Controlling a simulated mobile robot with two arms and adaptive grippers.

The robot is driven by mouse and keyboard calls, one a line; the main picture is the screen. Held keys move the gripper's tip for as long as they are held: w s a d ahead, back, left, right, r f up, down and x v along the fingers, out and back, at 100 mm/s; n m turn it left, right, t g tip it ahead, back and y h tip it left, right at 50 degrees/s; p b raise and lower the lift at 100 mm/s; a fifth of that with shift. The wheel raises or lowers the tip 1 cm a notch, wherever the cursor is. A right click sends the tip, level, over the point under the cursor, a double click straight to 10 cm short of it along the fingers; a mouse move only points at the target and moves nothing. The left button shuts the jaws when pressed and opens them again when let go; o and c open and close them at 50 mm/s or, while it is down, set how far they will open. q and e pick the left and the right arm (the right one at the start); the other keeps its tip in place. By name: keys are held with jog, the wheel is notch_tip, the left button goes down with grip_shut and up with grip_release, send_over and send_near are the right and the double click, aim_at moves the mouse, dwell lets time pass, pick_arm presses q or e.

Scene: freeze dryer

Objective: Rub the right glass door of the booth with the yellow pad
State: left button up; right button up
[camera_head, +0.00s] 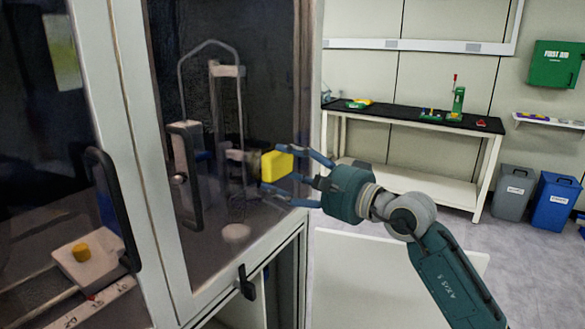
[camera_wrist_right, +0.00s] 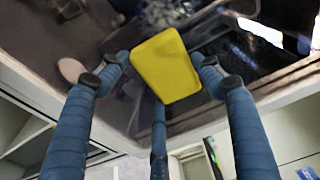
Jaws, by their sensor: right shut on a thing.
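The yellow pad (camera_head: 276,165) is between the fingers of my right gripper (camera_head: 296,172), which is shut on it. In the right wrist view the pad (camera_wrist_right: 166,66) sits at the fingertips of the gripper (camera_wrist_right: 162,75), in front of dark glass. The right glass door (camera_head: 265,100) of the booth has a pale frame and a dark handle (camera_head: 185,178) at its left. The pad is in front of the right part of this door. Whether it touches the glass I cannot tell. My left gripper is not in view.
The left door's handle (camera_head: 113,205) sticks out, and a small dark latch (camera_head: 246,282) is below the right door. A bench (camera_head: 415,120) with small items stands behind at the right. Grey (camera_head: 512,192) and blue (camera_head: 553,202) bins stand on open floor.

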aim_at(266, 178)
jog(key=shift+s+a, duration=0.7)
jog(key=shift+s, duration=0.2)
jog(key=shift+s+a, duration=0.65)
jog(key=shift+s, duration=0.25)
jog(key=shift+s+a, duration=0.6)
jog(key=shift+s, duration=0.25)
jog(key=shift+s+a, duration=0.6)
jog(key=shift+s, duration=0.25)
